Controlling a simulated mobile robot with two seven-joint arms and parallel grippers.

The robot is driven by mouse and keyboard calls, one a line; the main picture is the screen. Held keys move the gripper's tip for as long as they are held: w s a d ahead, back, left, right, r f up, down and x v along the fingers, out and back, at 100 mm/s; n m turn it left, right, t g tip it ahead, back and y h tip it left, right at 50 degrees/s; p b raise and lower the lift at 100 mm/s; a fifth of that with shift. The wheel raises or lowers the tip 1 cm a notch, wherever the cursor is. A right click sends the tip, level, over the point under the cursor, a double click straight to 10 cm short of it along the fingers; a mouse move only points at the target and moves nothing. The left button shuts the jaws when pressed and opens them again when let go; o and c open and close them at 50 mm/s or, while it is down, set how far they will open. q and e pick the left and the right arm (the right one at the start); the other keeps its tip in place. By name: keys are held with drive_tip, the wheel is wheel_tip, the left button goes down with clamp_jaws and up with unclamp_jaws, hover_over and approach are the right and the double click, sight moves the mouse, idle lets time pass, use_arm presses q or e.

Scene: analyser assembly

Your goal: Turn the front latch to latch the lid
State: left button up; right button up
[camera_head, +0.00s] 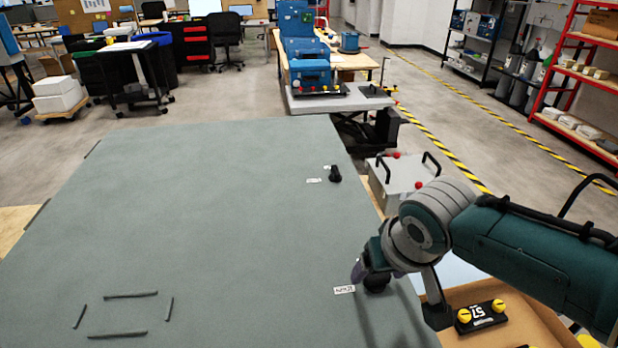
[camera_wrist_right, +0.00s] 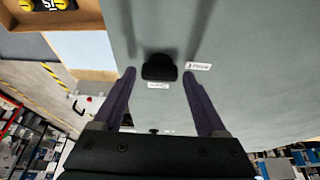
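The lid (camera_head: 200,200) is a large flat grey-green panel filling the lower left of the head view. A black latch knob (camera_head: 377,283) sits near its right edge, close to me, partly hidden by my right gripper (camera_head: 364,272). In the right wrist view this black latch (camera_wrist_right: 159,68) lies between the two purple fingertips, with a gap on each side. My right gripper (camera_wrist_right: 158,76) is open there and holds nothing. A second black latch (camera_head: 335,174) stands farther back along the same edge. My left gripper is not in view.
Small white labels lie beside the near latch (camera_head: 344,290) and the far latch (camera_head: 314,181). A grey box with black handles (camera_head: 400,185) stands right of the lid. A black plate with yellow knobs (camera_head: 481,316) lies below my right arm. The lid's middle is clear.

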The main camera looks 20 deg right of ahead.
drive_tip(key=shift+o, duration=0.8)
drive_tip(key=d+p+v, duration=0.1)
drive_tip(key=p+v, duration=0.1)
drive_tip(key=v, duration=0.8)
drive_tip(key=shift+a, duration=0.45)
